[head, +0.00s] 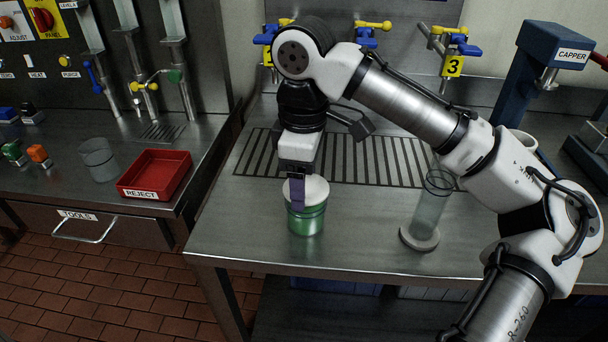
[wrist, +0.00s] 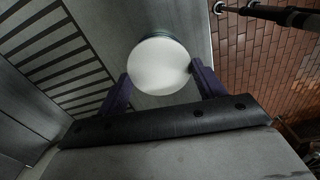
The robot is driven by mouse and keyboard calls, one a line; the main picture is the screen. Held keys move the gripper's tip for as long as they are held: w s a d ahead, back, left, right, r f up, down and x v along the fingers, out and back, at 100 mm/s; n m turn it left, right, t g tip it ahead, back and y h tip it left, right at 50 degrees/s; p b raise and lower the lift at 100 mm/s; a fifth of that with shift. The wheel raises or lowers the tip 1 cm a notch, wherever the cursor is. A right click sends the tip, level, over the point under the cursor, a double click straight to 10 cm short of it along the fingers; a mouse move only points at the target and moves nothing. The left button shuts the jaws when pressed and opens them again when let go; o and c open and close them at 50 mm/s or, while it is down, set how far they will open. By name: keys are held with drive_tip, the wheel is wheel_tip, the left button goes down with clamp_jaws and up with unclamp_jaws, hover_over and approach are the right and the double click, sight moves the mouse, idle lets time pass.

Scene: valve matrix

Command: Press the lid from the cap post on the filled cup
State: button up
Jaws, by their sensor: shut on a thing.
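The white round lid (head: 315,189) is at the mouth of a clear cup with green contents (head: 306,222), which stands upright near the table's front edge. My gripper (head: 298,192) points down, with its purple fingers on either side of the lid and shut on it. In the wrist view the lid (wrist: 160,66) sits between the two fingers (wrist: 163,82) and hides most of the cup. I cannot tell whether the lid is seated or only resting on the rim. A clear cylinder (head: 430,208) stands on a round pale base at the right; I cannot tell whether this is the cap post.
A slotted drain grate (head: 375,158) lies behind the cup. Blue-and-yellow valves (head: 372,27) line the back wall. A blue capper (head: 540,80) stands at the back right. A red reject tray (head: 155,174) and an empty clear cup (head: 98,158) are on the left counter, across a gap.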

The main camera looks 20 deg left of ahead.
drive_tip(key=o, duration=1)
drive_tip(key=shift+r, duration=0.15)
wheel_tip(320, 180, up, 14)
drive_tip(key=shift+f+p, duration=0.2)
drive_tip(key=shift+p, duration=0.4)
drive_tip(key=shift+c, duration=0.2)
